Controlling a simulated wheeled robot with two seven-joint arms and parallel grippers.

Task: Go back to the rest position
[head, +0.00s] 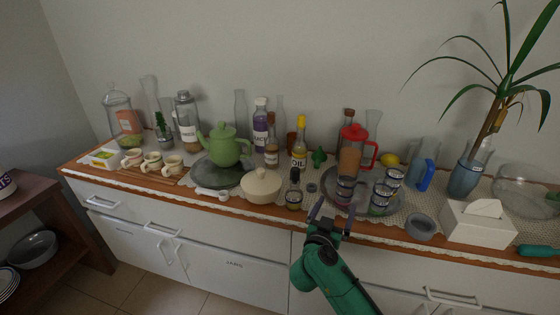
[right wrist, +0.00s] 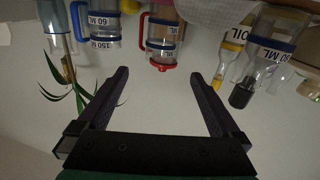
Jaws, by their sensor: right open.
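My right gripper (head: 330,222) is in front of the sideboard's front edge, with its arm coming up from the bottom of the head view. It also shows in the right wrist view (right wrist: 163,92), with its two dark fingers spread wide and nothing between them. Near its fingertips in the head view stand a small dark-capped bottle (head: 294,192) and a round tray (head: 330,196) carrying glass measures (head: 384,192). My left gripper does not show in either view.
The sideboard top is crowded. A green teapot (head: 222,146), a lidded cream pot (head: 261,187), an oil bottle (head: 300,145), a red-handled jug (head: 353,142), a grey ring-shaped item (head: 420,226) and a tissue box (head: 478,226) stand on it. The floor (head: 125,288) in front is clear.

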